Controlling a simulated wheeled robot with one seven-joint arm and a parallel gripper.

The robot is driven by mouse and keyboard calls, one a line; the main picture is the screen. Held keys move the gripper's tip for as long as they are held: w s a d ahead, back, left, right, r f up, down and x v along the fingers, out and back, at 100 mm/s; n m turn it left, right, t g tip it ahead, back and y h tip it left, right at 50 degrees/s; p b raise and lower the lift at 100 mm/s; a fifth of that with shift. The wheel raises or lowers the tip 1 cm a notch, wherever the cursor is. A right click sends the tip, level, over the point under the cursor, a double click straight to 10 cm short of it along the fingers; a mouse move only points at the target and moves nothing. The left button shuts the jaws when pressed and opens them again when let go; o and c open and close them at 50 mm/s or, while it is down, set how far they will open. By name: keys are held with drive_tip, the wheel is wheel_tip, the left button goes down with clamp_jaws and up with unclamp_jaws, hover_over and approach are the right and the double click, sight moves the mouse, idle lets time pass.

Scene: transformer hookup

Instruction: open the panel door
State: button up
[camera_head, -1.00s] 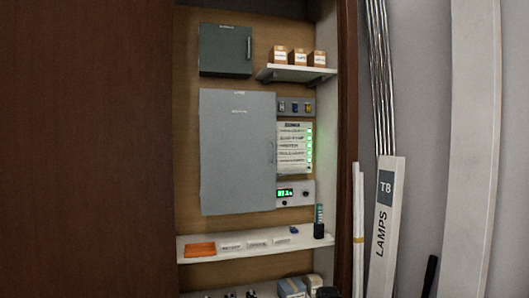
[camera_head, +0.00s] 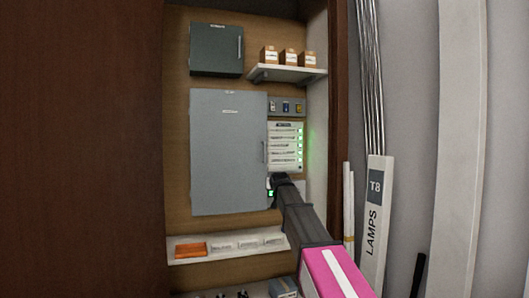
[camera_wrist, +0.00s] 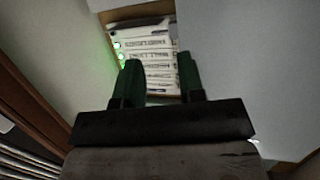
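The panel door (camera_head: 228,150) is a large grey rectangular door, closed flat on the wooden back wall. Its slim vertical handle (camera_head: 264,152) is on the right edge. My gripper (camera_head: 278,182) is in front of the wall, just right of the door's lower right edge and below the handle. In the wrist view my gripper (camera_wrist: 158,75) shows two green fingers spread apart with nothing between them. A broad grey surface at the right of that view looks like the panel door (camera_wrist: 255,60). The handle cannot be made out there.
A white label board (camera_head: 286,147) with green lights is right of the door. A smaller dark cabinet (camera_head: 216,48) hangs above. A shelf with small boxes (camera_head: 288,74) is at upper right. A lower shelf (camera_head: 185,259) holds an orange item. Lamp tubes (camera_head: 375,220) lean at right.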

drive_tip(key=w+a+r+t+y, duration=0.1)
drive_tip(key=a+r, duration=0.1)
drive_tip(key=r, duration=0.6)
drive_tip(key=w+a+r+t, duration=0.1)
drive_tip(key=a+r+t, duration=0.1)
drive_tip(key=r, duration=0.6)
drive_tip(key=w, duration=0.7)
drive_tip(key=w+a, duration=0.1)
drive_tip(key=w, duration=0.2)
drive_tip(key=shift+w+a+f, duration=0.1)
drive_tip(key=shift+w+f, duration=0.1)
drive_tip(key=shift+f, duration=0.05)
drive_tip(key=shift+c, duration=0.3)
drive_tip(key=shift+s, duration=0.1)
clamp_jaws()
